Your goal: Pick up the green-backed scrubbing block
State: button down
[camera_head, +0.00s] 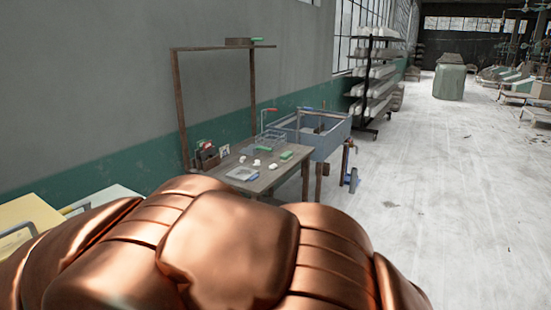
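A small wooden work table (225,171) stands against the wall, some way ahead of me. A small green-topped block (287,155) lies near its right edge, and a second green piece (263,149) lies a little behind and to its left. Both are too small to tell which is the scrubbing block or what their undersides look like. My gripper is not in view; large copper-coloured parts of my own body fill the bottom of the picture and hide the table's near legs.
The table also holds a grey tray (243,174), small white lumps (257,162) and a wire basket (270,140). A blue-grey sink (325,133) adjoins it on the right. A shelving rack (376,85) stands beyond.

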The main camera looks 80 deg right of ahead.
aim_at(287, 156)
jog(key=z, duration=3.5)
jog(key=k, duration=1)
jog(key=z, duration=0.85)
jog(key=i, duration=1.9)
jog(key=u, duration=0.45)
jog(key=i, duration=1.7)
jog(key=u, duration=0.3)
